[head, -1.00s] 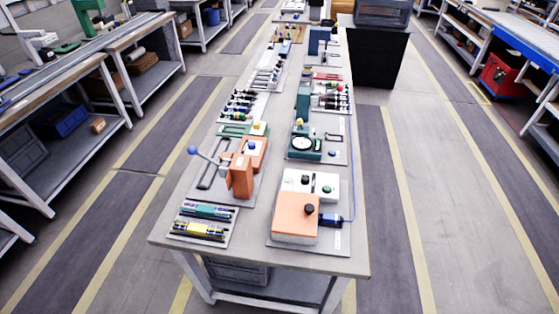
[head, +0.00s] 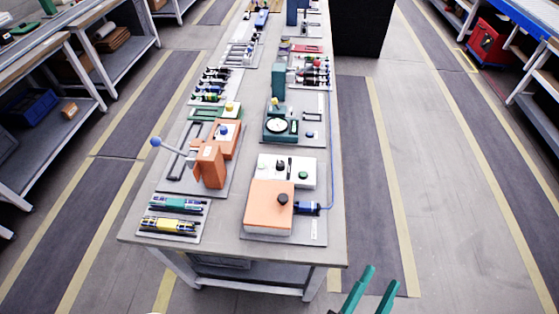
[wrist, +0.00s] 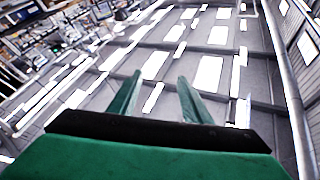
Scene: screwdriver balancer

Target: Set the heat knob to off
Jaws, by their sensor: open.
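An orange box (head: 267,211) with a black round knob (head: 283,198) on top stands at the near right of the long table in the head view. Behind it is a white box (head: 301,172) with a dark knob (head: 280,165) and a green knob (head: 303,175). No label is readable, so I cannot tell which knob sets heat or where it points. My gripper (head: 381,276) has green fingers, open and empty, over the floor to the right of the table's near corner. In the wrist view my gripper (wrist: 160,76) is open, with no knob between the fingers.
A blue-ended tool (head: 308,208) with a blue cable lies right of the orange box. An orange lever press (head: 210,165) with a blue ball handle stands on the left. A green dial device (head: 281,124) is farther back. The aisle floor (head: 370,180) on the right is clear.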

